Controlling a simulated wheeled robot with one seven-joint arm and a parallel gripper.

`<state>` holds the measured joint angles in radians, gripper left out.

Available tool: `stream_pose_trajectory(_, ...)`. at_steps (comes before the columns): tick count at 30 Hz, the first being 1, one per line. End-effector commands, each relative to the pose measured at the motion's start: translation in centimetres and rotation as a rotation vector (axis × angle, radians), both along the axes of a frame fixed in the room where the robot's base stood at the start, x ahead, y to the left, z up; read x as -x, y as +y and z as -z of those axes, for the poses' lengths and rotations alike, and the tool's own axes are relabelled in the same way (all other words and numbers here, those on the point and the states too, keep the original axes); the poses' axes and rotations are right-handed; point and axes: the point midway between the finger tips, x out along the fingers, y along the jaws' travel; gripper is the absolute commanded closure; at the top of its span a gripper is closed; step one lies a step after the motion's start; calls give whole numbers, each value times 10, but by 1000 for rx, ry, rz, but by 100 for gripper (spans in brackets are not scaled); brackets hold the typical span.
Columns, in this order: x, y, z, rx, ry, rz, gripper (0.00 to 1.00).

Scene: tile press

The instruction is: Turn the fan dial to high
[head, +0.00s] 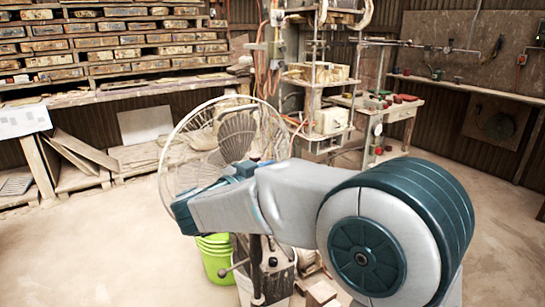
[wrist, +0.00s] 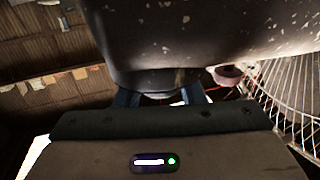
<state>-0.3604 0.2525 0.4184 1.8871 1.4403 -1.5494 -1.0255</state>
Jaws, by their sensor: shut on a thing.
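The fan (head: 238,135), with a pale wire cage, stands at the centre of the head view, partly behind my arm. Its dial and my gripper's fingers are hidden there by the arm. In the wrist view, the fan's dark, paint-specked housing (wrist: 200,40) fills the top, with the wire cage (wrist: 290,95) at the right. My gripper (wrist: 160,95) reaches under the housing, its two blue fingers on either side of a small dark round part, seemingly the fan dial (wrist: 160,98). They are shut on it. The dial's setting cannot be read.
A lime green bucket (head: 216,262) stands on the floor below my arm. Shelves of boxes (head: 100,45) line the back left wall. A cluttered work stand (head: 325,120) is behind the fan. A small pinkish part (wrist: 228,75) shows beside the housing. Floor at the left is clear.

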Motion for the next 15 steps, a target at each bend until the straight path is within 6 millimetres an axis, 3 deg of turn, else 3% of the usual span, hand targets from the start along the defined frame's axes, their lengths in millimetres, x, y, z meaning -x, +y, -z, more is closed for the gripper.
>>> stream_pose_trajectory(15,0,0,-2,1,5,407,87)
